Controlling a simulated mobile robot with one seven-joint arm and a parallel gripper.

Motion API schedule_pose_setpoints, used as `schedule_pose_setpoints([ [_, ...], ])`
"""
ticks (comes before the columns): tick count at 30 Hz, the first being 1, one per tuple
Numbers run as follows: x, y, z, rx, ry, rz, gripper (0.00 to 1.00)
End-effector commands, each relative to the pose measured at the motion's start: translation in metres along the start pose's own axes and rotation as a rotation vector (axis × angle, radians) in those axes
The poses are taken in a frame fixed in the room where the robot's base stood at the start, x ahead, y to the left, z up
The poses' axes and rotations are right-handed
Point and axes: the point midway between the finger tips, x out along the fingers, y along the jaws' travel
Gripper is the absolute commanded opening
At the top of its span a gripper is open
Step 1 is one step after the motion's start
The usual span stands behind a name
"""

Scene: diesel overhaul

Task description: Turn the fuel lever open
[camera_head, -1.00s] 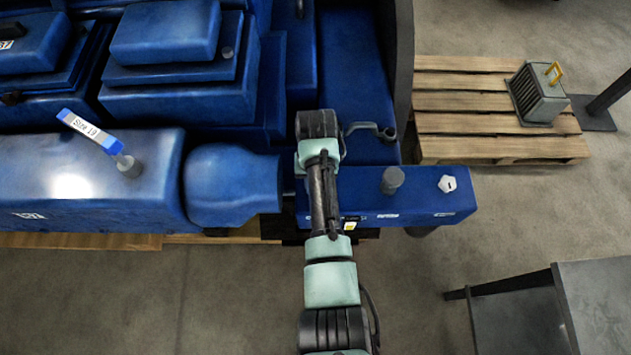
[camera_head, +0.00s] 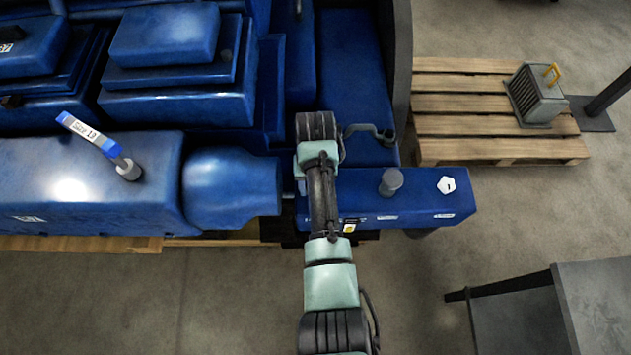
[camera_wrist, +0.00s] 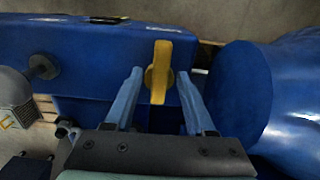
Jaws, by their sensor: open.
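The fuel lever (camera_wrist: 160,72) is a yellow bar on a round hub, fixed to the blue engine block's face. In the wrist view it stands lengthwise, pointing along the fingers. My gripper (camera_wrist: 160,75) is open, with one blue-grey finger on each side of the lever and a visible gap on both sides. In the head view the lever and my fingers are hidden under my own arm, which reaches over the blue box (camera_head: 420,200) at the engine's front.
A large blue cylinder (camera_wrist: 240,90) stands close right of my fingers in the wrist view. A grey knob (camera_head: 391,181) rises from the box. A pallet (camera_head: 465,150) with a grey finned unit (camera_head: 537,95) lies at right. A dark table (camera_head: 600,300) stands at lower right.

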Motion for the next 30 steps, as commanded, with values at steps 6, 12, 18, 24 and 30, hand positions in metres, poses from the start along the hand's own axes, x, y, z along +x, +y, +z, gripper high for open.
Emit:
schedule_pose_setpoints([
  [6, -0.018, 0.0, -0.001, 0.0, 0.005, -0.001, 0.55],
  [12, -0.06, 0.0, -0.002, 0.0, 0.009, 0.0, 0.55],
  [18, -0.104, 0.0, -0.001, -0.001, 0.006, 0.0, 0.55],
  [24, -0.128, 0.0, 0.0, 0.0, 0.0, 0.0, 0.55],
  [30, -0.13, 0.0, 0.0, 0.0, -0.001, 0.0, 0.55],
])
